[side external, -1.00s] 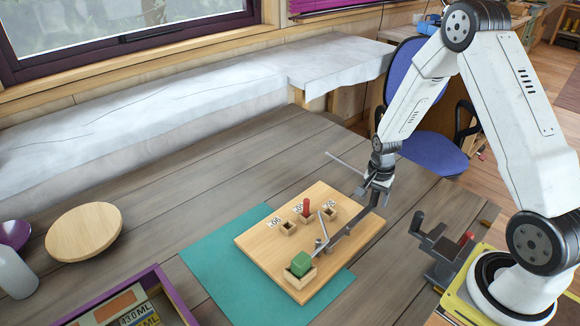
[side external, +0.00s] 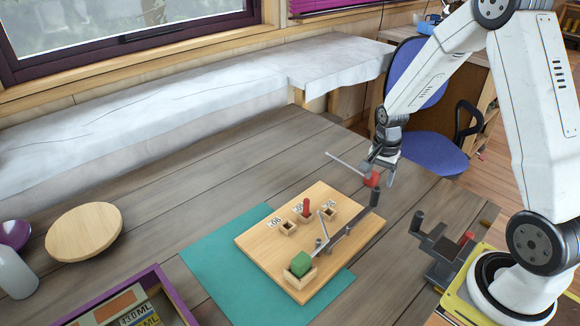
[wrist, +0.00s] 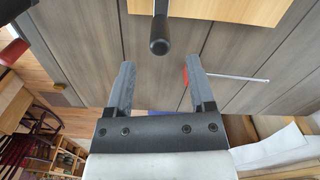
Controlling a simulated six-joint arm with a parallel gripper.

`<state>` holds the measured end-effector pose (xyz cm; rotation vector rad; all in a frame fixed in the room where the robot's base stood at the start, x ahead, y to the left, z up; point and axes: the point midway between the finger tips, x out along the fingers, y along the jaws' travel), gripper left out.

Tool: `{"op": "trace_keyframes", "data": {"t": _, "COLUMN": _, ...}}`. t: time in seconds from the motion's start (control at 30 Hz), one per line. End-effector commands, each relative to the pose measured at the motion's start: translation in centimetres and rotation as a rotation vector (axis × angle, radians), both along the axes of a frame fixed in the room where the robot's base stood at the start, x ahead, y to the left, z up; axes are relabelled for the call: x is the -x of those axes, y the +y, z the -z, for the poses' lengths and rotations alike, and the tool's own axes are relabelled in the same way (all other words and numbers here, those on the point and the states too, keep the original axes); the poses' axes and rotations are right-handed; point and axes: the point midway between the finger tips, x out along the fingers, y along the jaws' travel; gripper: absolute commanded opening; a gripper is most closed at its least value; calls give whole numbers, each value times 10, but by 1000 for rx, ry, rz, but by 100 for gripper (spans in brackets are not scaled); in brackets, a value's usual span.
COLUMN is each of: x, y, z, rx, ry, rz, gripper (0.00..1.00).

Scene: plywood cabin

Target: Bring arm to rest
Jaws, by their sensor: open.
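My gripper (side external: 381,175) is open and empty above the right corner of a light wooden board (side external: 262,236). A lever with a black handle (side external: 375,198) is mounted on the board, and the gripper is apart from it, above its end. In the wrist view my gripper (wrist: 159,68) has two parted fingers, with the black handle (wrist: 160,36) beyond the gap between them. A metal rod with a red end (side external: 371,180) lies close beside the gripper; its red end (wrist: 186,76) is partly hidden by the right finger in the wrist view.
The board holds a green block (side external: 300,262) in a small wooden box, several small sockets and a red peg (side external: 306,207). A teal mat (side external: 215,260) lies under it. A dark metal device (side external: 440,250) stands near my base. The back of the table is clear.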

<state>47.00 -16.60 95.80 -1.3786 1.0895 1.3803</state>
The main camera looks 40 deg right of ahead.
Motion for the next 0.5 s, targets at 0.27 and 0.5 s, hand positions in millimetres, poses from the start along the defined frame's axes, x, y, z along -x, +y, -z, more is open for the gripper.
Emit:
{"op": "trace_keyframes", "data": {"t": 0.27, "x": 0, "y": 0, "z": -1, "rx": 0, "ry": 0, "rz": 0, "gripper": 70}}
{"op": "trace_keyframes", "data": {"t": 0.5, "x": 0, "y": 6, "z": -5, "rx": 3, "ry": -8, "rz": -39, "gripper": 70}}
